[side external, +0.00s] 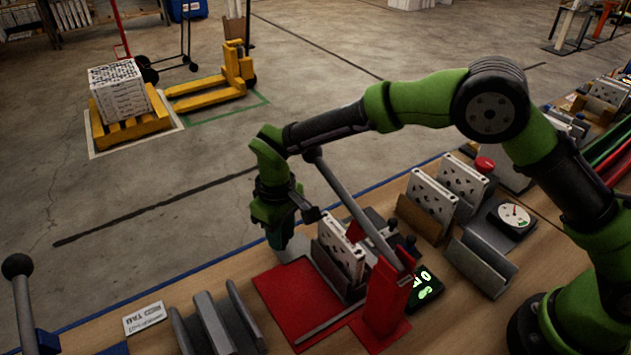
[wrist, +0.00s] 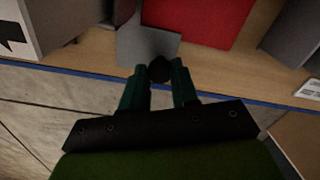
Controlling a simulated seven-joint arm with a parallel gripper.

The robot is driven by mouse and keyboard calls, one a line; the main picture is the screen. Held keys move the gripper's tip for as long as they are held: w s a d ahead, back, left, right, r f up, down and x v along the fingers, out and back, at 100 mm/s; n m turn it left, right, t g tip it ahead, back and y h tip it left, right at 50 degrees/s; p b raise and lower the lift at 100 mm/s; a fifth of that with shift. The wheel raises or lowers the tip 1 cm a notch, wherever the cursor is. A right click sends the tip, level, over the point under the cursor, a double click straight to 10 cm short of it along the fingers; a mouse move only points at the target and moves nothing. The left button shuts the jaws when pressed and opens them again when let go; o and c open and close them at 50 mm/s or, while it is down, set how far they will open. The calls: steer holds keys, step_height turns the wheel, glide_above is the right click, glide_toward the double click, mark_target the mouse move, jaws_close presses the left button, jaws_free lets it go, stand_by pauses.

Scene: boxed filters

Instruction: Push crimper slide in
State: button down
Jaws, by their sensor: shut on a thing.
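The crimper has a red base plate (side external: 283,300), a red post (side external: 385,305) and a long grey lever (side external: 350,205). A white perforated filter (side external: 340,238) stands in a grey holder on it. The slide looks to be a grey plate (wrist: 148,46) with a dark round knob (wrist: 159,69), at the edge of the red plate in the wrist view. My gripper (side external: 279,243) points down at the table's far edge, beside the holder. In the wrist view its green fingers (wrist: 159,84) are shut on the knob. The slide is mostly hidden in the side view.
The lever slants close beside my wrist. To the right are more filters (side external: 431,196) in holders, a dial gauge (side external: 514,215) and a grey channel (side external: 480,262). A green-lit display (side external: 425,288) adjoins the post. A grey rack (side external: 215,325) and label (side external: 143,318) lie left.

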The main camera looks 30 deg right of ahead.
steer(key=shift+d, duration=0.35)
steer(key=c, duration=0.9)
jaws_free()
steer(key=shift+o, duration=0.2)
steer(key=shift+a, duration=0.1)
